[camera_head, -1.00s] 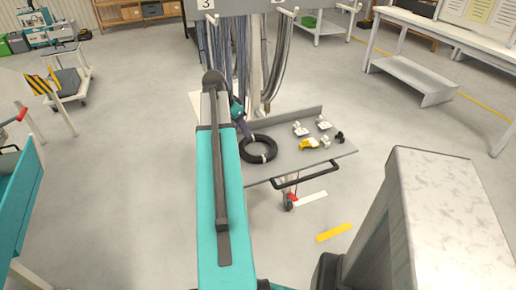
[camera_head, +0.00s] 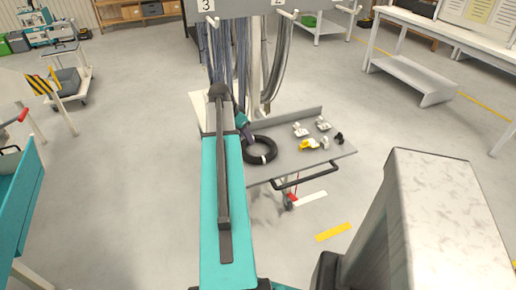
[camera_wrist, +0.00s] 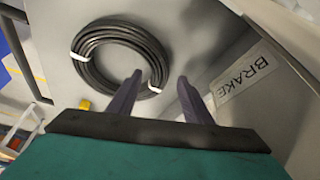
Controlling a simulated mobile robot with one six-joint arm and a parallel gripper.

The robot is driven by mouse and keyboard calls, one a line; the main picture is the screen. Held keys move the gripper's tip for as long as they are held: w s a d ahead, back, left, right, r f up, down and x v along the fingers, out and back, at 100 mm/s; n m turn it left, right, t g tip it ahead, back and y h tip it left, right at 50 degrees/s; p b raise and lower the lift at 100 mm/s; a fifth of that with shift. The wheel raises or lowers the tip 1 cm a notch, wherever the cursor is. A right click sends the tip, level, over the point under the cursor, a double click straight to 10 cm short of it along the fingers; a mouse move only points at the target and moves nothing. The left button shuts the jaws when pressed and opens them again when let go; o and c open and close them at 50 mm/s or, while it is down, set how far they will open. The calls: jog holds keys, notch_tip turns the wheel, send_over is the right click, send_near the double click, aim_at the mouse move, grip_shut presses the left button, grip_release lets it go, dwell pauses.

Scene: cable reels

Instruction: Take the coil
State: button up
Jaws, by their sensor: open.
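The black coil (camera_head: 260,150) lies flat on the left part of the grey cart top, bound with white ties. It also shows in the wrist view (camera_wrist: 91,42), at the upper left. My gripper (camera_wrist: 158,82) is open and empty. In the wrist view its left finger overlaps the coil's lower right edge, and its right finger is over bare cart surface to the right of the coil. I cannot tell whether the left finger touches the coil. In the head view my arm hides most of the gripper.
The cart top (camera_head: 290,167) also carries several small white and yellow parts (camera_head: 307,144) on its right. A raised wall runs along its back. A label reading BRAKE (camera_wrist: 250,78) is near the gripper. Hanging cables (camera_head: 275,60) stand behind. A black handle (camera_head: 305,175) is in front.

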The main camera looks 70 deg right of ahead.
jog(key=shift+x, duration=0.9)
jog(key=shift+c, duration=0.2)
jog(key=shift+r, duration=0.1)
grip_shut()
